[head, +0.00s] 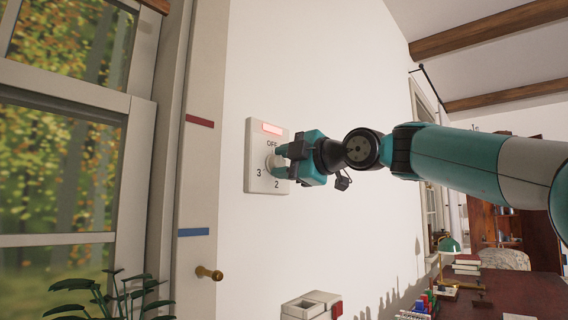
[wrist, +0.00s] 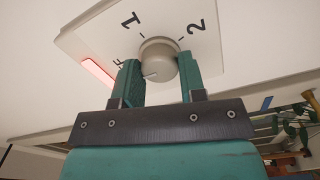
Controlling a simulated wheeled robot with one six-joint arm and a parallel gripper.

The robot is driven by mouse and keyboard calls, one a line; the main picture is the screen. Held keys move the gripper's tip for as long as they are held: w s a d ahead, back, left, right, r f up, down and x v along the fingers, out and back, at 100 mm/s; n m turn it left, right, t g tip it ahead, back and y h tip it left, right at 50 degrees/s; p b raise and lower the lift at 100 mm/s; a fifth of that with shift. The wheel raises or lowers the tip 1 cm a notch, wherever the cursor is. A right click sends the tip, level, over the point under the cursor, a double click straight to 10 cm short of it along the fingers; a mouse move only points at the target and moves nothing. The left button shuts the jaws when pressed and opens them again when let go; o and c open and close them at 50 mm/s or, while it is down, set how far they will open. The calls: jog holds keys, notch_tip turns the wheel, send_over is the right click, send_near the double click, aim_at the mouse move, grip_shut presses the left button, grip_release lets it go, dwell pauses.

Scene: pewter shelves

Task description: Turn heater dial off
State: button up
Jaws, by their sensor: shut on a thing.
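The heater dial is a round pale knob (wrist: 160,64) on a white wall plate (head: 255,182). The plate carries OFF at the top and the numbers 2 and 3 in the head view; the wrist view shows 1 and 2. A lit pinkish-red lamp (head: 271,128) sits above OFF. It also shows in the wrist view (wrist: 97,80). My gripper (wrist: 160,70) is shut on the knob, with one teal finger on each side. A short line shows low on the knob's face; I cannot tell which setting it marks. In the head view my gripper (head: 283,161) partly hides the knob.
A grey-white box (head: 311,305) is below. A desk (head: 520,290) with a green lamp (head: 448,245) stands at right.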

jog(key=o, duration=0.9)
jog(key=b+v, duration=0.3)
jog(key=v, duration=1.4)
jog(key=shift+s+d+f, duration=0.1)
jog(key=shift+s+d, duration=0.05)
